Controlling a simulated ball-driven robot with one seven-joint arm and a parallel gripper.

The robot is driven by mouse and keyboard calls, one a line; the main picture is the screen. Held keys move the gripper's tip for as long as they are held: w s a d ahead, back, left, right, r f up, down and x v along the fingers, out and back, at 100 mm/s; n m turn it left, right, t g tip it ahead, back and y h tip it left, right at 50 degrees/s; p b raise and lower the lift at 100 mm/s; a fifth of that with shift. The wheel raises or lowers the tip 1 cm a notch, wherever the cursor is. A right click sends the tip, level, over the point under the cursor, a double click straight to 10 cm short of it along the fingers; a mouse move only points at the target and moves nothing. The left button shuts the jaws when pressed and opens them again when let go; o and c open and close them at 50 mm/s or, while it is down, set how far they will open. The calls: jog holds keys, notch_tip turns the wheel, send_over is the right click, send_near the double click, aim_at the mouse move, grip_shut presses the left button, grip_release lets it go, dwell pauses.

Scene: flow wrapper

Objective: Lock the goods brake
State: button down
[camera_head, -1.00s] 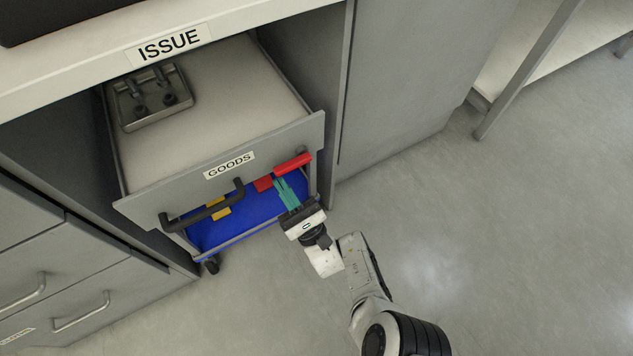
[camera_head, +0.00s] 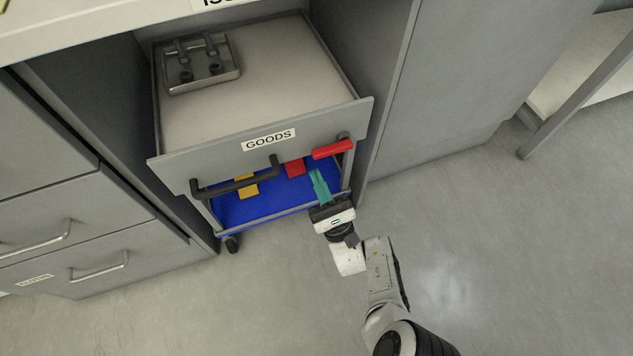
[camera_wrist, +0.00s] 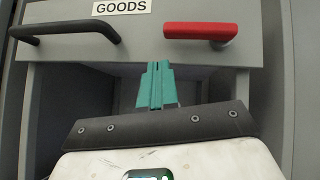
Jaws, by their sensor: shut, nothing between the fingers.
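The goods drawer front (camera_head: 220,158) bears a GOODS label and stands pulled out. The red brake lever (camera_head: 333,149) lies roughly level at the right end of the drawer front. It also shows in the wrist view (camera_wrist: 198,31), with its pivot end at the right. A black bar handle (camera_head: 236,184) is left of it. My gripper (camera_head: 315,172) has teal fingers, closed together and empty. It is just below the lever; in the wrist view the fingertips (camera_wrist: 158,66) are below the lever's left end, with a gap seen between them.
Below the drawer is a blue shelf (camera_head: 236,209) with yellow and red blocks. A metal tray with fittings (camera_head: 171,88) sits inside the drawer. Cabinet walls (camera_head: 400,110) stand to the right, drawers (camera_head: 60,225) to the left. The floor in front is open.

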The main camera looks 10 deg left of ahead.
jog(key=a+b+v, duration=0.1)
jog(key=b+v, duration=0.1)
jog(key=v, duration=0.8)
jog(key=shift+s+f, duration=0.35)
jog(key=shift+s, duration=0.1)
jog(key=s+d+f+n+g+h+p, duration=0.1)
jog(key=s+d+f+n+g+h, duration=0.4)
jog(key=s+d+n+g, duration=0.4)
jog(key=s+d+f+n+g+h+p, duration=0.25)
jog(key=s+d+f+n+g, duration=0.45)
jog(key=d+n+g, duration=0.4)
jog(key=s+d+r+n+h, duration=0.2)
jog(key=s+d+r+h, duration=0.15)
jog(key=d+h, duration=0.25)
jog(key=s+d+r+n+t+h+p, duration=0.1)
jog(key=d+r+h, duration=0.2)
jog(key=r, duration=0.4)
jog(key=s+d+r+t+h+p, duration=0.1)
jog(key=s+d+r+h, duration=0.15)
jog(key=r, duration=0.45)
notch_tip(320, 180, up, 37)
jog(key=p, duration=3.7)
jog(key=shift+w, duration=0.5)
